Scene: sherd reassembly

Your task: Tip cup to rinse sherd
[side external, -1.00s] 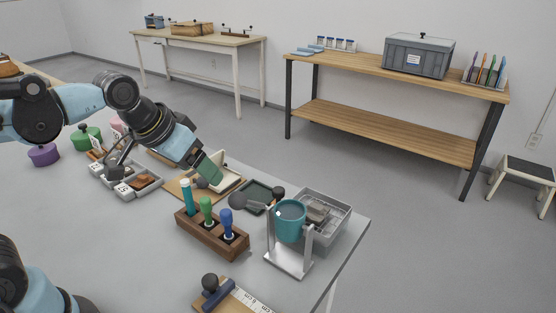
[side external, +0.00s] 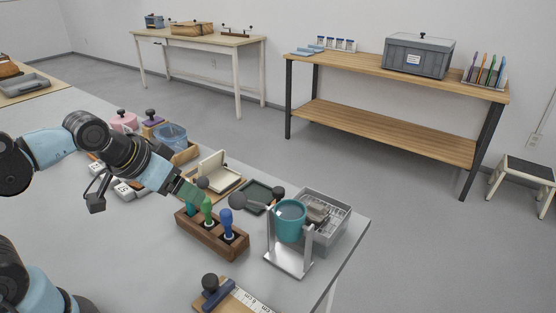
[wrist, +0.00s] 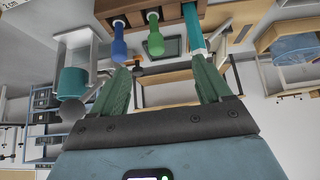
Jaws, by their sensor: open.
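The teal cup (side external: 291,222) hangs upright between the posts of a metal stand near the table's right corner. A dark round knob (side external: 238,199) sticks out on its left. In the wrist view the cup (wrist: 73,82) is at the left. A brownish piece, perhaps the sherd (side external: 318,211), lies in the grey basket (side external: 342,228) behind the cup; its details are too small to tell. My gripper (side external: 190,193) is left of the cup, at the wooden tool block. Its green fingers (wrist: 160,68) are apart with nothing held between them.
The wooden block (side external: 208,236) holds teal, green and blue handled tools, close to my fingers. Behind it are an open cream box (side external: 217,170) and a dark tray (side external: 257,194). A board with a ruler (side external: 240,298) lies at the front edge.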

